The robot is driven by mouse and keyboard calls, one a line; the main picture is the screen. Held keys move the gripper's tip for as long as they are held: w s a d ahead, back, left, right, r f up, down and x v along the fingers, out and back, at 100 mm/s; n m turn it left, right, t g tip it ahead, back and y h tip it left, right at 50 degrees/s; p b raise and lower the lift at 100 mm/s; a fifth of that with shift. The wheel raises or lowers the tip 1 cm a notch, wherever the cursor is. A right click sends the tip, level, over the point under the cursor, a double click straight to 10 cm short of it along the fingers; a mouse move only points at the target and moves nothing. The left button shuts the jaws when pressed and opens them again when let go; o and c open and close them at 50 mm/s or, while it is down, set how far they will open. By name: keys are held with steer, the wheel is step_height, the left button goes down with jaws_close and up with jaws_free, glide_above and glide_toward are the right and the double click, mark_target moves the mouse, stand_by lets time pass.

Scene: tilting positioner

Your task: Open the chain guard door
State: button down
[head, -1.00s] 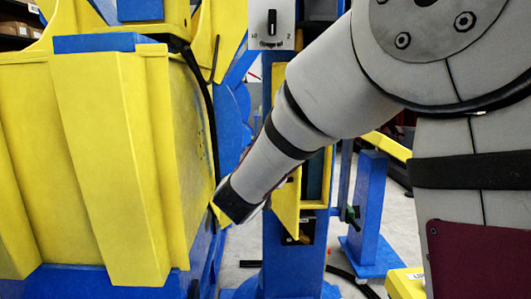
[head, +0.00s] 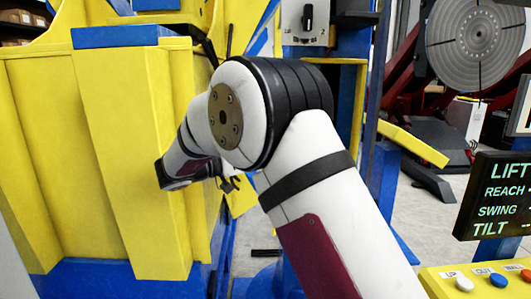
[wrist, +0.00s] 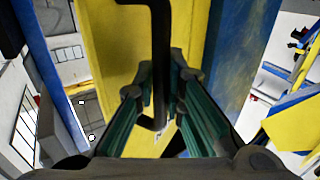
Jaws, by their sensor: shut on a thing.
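The chain guard door shows in the wrist view as a yellow panel (wrist: 105,45) with a black bar handle (wrist: 161,45). My gripper (wrist: 161,84) has its green-padded fingers on either side of the handle and is shut on it. In the head view a small yellow piece of the door (head: 241,199) shows below my gripper (head: 231,184); my arm hides most of the door. The yellow-edged opening (head: 361,92) in the blue column shows behind my arm, so the door stands swung away from it.
A large yellow ribbed body (head: 140,150) on a blue base stands close at left, beside my wrist. A grey switch box (head: 306,22) is above the opening. A button panel (head: 480,278) and a display (head: 500,195) are at right. Some grey floor is clear between.

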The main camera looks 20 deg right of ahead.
steer(key=shift+w+a+r+m+g, duration=0.1)
steer(key=shift+w+a+m+g, duration=0.15)
steer(key=shift+w+m+g, duration=0.2)
steer(key=c, duration=1.9)
jaws_free()
steer(key=v, duration=1.2)
steer(key=shift+w, duration=0.1)
